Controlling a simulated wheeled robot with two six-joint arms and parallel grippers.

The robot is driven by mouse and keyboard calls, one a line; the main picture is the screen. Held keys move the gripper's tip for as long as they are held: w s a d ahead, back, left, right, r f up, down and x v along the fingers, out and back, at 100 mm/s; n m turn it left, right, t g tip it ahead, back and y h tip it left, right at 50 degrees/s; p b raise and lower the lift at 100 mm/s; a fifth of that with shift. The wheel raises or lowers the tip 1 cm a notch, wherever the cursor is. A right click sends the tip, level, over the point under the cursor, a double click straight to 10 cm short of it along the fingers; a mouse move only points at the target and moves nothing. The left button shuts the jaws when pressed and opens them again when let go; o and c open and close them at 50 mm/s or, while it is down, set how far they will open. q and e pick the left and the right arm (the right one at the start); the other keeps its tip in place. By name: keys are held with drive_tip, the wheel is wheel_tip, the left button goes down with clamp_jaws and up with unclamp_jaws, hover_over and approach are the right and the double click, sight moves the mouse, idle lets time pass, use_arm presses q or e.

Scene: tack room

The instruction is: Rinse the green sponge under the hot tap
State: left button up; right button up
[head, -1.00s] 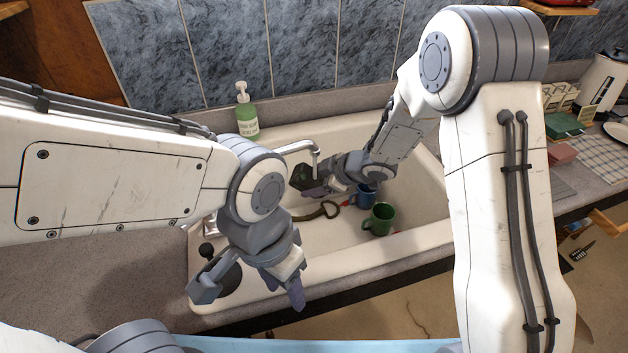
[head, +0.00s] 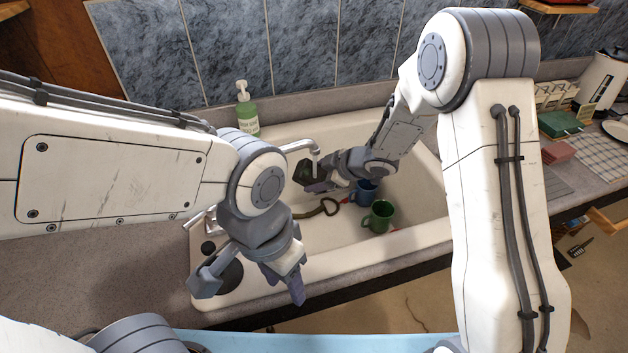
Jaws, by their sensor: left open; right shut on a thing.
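The green sponge (head: 303,172), dark in this light, is in the jaws of my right gripper (head: 314,180), which is shut on it. They are over the sink basin, close below the end of the tap spout (head: 316,148). I see no water running. A chrome tap part (head: 198,219) shows at the sink's left, partly hidden by my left arm; I cannot tell whether it is the hot handle. My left gripper (head: 250,284) is open and empty, with its fingers spread over the front left corner of the sink.
The white sink (head: 420,237) holds a green mug (head: 379,217), a blue mug (head: 364,192) and a brown curved object (head: 326,207). Dark round fittings (head: 208,248) sit on the left ledge. The left counter (head: 90,285) is clear.

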drive_tip(key=shift+s+d+b, duration=0.25)
drive_tip(key=shift+s+b, duration=0.05)
drive_tip(key=shift+s, duration=0.45)
drive_tip(key=shift+s+d+b, duration=0.2)
drive_tip(key=shift+s+b, duration=0.05)
drive_tip(key=shift+s, duration=0.45)
drive_tip(key=shift+s, duration=0.2)
drive_tip(key=shift+w, duration=0.3)
drive_tip(key=shift+w+a+p, duration=0.15)
drive_tip(key=shift+w+p, duration=0.25)
drive_tip(key=shift+p, duration=0.1)
drive_tip(key=shift+w, duration=0.2)
drive_tip(key=s+d+p, duration=0.1)
drive_tip(key=s+d, duration=0.3)
drive_tip(key=d, duration=0.4)
drive_tip(key=shift+s+d, duration=0.25)
drive_tip(key=shift+d, duration=0.1)
idle(0.4)
